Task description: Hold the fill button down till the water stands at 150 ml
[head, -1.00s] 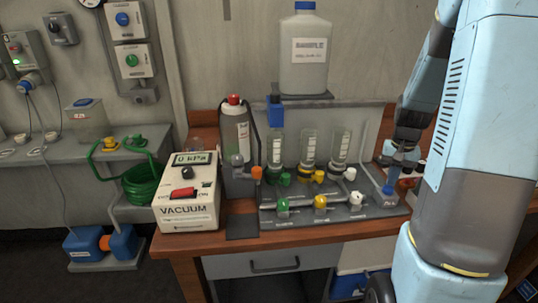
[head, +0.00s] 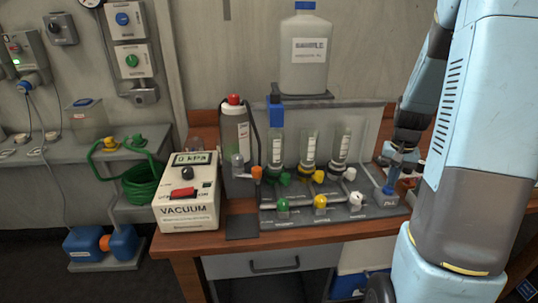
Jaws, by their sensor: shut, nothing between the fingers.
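A blue button (head: 389,190), seemingly the fill button, is on the right end of the grey bench rig (head: 330,212). My gripper (head: 394,178) points down at it from above; its fingers are shut and empty. Its tips are at or just above the button; I cannot tell whether they press it. Several clear upright cylinders stand on the rig, among them the left (head: 276,148), middle (head: 309,147) and right (head: 341,146) ones. Their water levels and scale marks are too small to read.
A white vacuum box (head: 187,212) reading 0 kPa stands left of the rig. Green, yellow and white valve knobs line the rig's front. A large sample jug (head: 304,55) sits on a shelf above.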

